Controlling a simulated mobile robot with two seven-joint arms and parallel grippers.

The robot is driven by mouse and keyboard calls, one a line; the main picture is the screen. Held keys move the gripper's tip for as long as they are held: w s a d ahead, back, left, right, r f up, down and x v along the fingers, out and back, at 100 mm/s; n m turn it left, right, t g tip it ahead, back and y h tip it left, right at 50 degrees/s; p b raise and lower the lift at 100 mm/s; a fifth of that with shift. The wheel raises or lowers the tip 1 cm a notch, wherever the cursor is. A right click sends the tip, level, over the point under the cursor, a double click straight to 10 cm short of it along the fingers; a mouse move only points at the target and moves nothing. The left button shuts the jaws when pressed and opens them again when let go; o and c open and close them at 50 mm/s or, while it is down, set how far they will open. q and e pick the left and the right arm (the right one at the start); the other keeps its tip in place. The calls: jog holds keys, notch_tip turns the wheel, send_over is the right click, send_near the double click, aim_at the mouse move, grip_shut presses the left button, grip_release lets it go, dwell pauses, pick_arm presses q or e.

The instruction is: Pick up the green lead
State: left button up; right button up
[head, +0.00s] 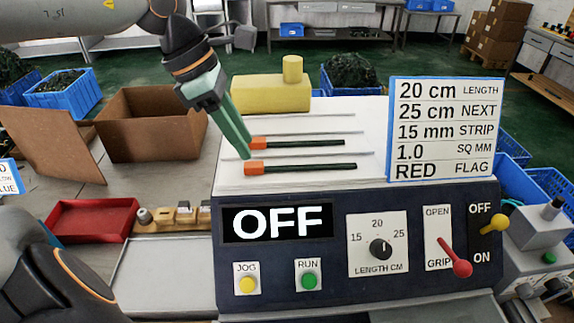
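Two dark leads with orange left ends lie side by side on the white top of the machine. The far lead (305,142) and the near lead (308,167) both look dark green, and I cannot clearly tell their colours apart. My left gripper (247,152) points down at the left end of the leads, with its green fingertips close to the orange ends. The fingers look close together, and their gap is hard to judge from here. No lead is visibly lifted. My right gripper is out of view.
The machine's front panel (350,250) reads OFF and carries a dial, buttons and levers. A sign (445,130) stands at the right of its top, and a yellow block (270,95) behind. An open cardboard box (150,135) and a red tray (92,218) lie left.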

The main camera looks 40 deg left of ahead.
aim_at(257, 164)
pick_arm(q)
jog(key=shift+a+x, duration=0.2)
jog(key=shift+x, duration=2.15)
jog(key=shift+c, duration=0.3)
grip_shut()
